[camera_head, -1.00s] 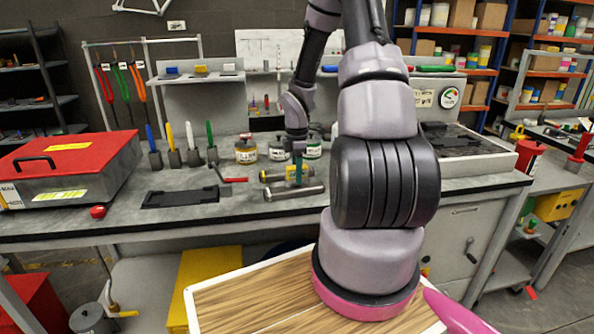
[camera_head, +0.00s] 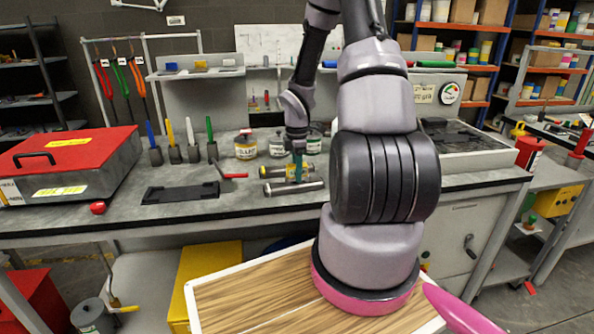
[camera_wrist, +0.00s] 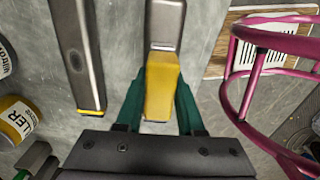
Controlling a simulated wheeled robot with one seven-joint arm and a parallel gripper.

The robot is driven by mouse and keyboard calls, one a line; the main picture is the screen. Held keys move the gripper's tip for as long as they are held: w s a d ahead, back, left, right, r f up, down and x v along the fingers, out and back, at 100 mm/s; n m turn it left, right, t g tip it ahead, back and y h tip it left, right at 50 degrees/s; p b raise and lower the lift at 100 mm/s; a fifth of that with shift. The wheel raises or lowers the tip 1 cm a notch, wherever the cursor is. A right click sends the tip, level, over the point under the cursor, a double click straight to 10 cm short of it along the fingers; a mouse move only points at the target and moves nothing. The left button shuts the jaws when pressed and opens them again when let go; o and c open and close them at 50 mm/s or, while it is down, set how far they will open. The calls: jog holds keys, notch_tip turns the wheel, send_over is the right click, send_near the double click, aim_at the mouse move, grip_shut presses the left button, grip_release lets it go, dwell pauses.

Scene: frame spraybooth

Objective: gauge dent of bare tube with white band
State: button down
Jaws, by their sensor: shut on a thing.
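Two short cylindrical pieces lie side by side on the bench. The front one, a plain silver tube (camera_head: 294,188), shows in the head view; I cannot make out a white band on it. The rear one (camera_head: 272,172) looks partly yellow. My gripper (camera_head: 298,174) is over them with green fingers pointing down. In the wrist view my gripper (camera_wrist: 160,105) is shut on a yellow-ended grey piece (camera_wrist: 163,88), with a paler strip above the yellow. Beside it on the left, apart, lies a grey metal tube (camera_wrist: 76,60) with a small dark mark and a yellowish ring near its end.
Lidded pots (camera_head: 246,148) stand behind the pieces. A black tray (camera_head: 180,193) and a red-handled tool (camera_head: 232,176) lie to the left, near a red-lidded case (camera_head: 75,150). The bench front left is mostly clear.

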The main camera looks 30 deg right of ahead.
jog(key=shift+f, duration=0.15)
jog(key=shift+c, duration=2.2)
grip_release()
